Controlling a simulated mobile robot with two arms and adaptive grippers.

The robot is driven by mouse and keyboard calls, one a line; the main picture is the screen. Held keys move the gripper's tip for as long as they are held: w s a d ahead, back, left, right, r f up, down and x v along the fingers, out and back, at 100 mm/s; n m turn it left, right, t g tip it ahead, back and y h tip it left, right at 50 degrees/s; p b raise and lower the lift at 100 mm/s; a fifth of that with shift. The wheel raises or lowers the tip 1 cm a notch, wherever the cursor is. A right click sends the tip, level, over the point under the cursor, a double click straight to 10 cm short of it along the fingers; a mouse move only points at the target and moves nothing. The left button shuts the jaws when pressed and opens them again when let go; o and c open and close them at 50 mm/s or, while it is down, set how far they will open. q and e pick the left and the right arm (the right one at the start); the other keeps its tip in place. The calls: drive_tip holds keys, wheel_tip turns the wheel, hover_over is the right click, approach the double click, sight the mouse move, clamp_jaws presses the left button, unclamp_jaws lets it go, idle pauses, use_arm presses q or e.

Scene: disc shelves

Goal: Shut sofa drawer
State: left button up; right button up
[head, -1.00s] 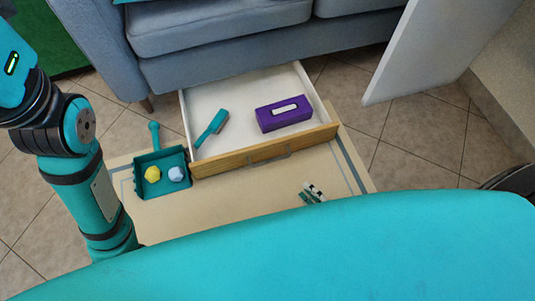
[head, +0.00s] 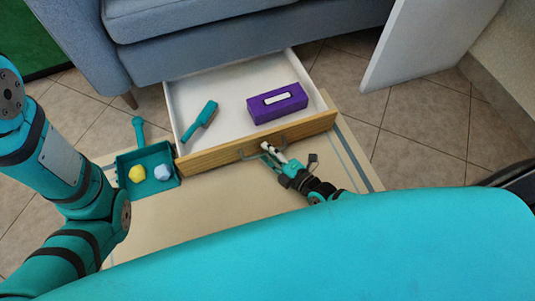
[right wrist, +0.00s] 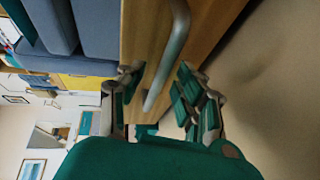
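The sofa drawer (head: 215,157) stands pulled out from under the grey-blue sofa (head: 215,58). It has a white inside, a wooden front and a metal bar handle (head: 247,154). My right gripper (head: 282,153) is at the front, close to the handle. In the right wrist view its fingers (right wrist: 157,84) are spread apart, with the handle (right wrist: 166,62) running between them near the wooden front (right wrist: 142,32). I cannot tell whether they touch it.
The drawer holds a teal brush (head: 203,118) and a purple tissue box (head: 278,104). A teal tray (head: 133,190) with a yellow and a light blue piece sits left of the drawer front. A white panel (head: 425,45) stands at the right.

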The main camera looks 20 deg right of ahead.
drive_tip(key=shift+w+a, duration=0.15)
drive_tip(key=shift+w, duration=0.15)
clamp_jaws()
idle(0.4)
